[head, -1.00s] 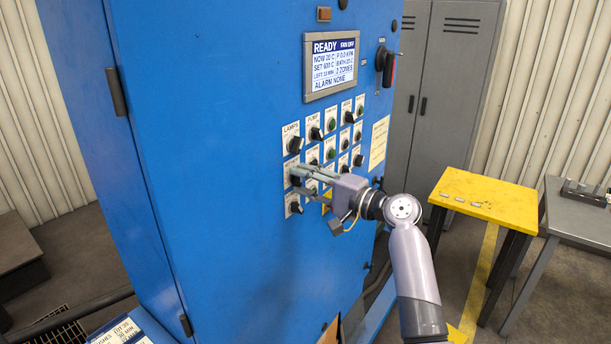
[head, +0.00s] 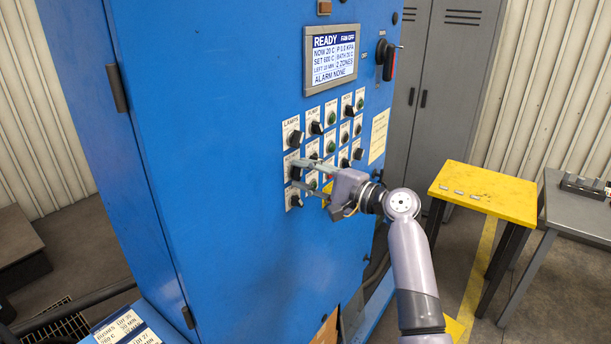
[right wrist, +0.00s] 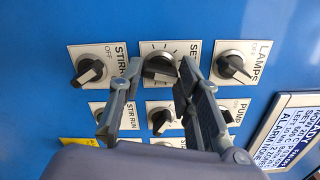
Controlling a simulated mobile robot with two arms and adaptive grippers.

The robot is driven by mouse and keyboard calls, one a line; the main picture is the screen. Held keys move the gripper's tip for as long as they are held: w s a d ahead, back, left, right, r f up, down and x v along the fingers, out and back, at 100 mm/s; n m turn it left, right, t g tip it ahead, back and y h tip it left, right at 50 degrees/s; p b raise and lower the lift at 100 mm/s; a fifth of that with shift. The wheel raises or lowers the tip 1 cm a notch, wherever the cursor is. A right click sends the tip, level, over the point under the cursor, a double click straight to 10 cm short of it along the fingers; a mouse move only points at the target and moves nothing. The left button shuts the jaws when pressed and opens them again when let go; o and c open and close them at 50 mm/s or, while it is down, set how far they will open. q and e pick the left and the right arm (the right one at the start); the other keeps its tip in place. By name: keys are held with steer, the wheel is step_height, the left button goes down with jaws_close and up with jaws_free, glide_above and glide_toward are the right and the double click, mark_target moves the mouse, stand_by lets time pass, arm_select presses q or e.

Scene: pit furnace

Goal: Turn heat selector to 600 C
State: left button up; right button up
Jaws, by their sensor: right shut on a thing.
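The heat selector is a round black knob on a white plate; the plate's lettering, starting "SE", is partly hidden. The knob shows in the right wrist view (right wrist: 160,68), between STIRR and LAMPS knobs, and in the head view (head: 294,173) on the left of the blue panel. My right gripper (head: 297,176) is at the knob, a finger on each side of it, shut on it. In the right wrist view its fingers (right wrist: 160,75) frame the knob and cover part of its plate. The display (head: 332,60) reads READY, NOW 20 C, SET 600 C. My left gripper is not in view.
Other knobs and buttons crowd close around, including the LAMPS knob (right wrist: 233,66) and the STIRR knob (right wrist: 90,70). A large handle (head: 386,60) is at the panel's right. A yellow table (head: 485,190) and grey lockers (head: 430,90) stand to the right.

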steer(key=o, duration=1.1)
steer(key=shift+d, duration=0.1)
steer(key=shift+o, duration=0.2)
steer(key=v, duration=1.2)
steer(key=shift+f, duration=0.1)
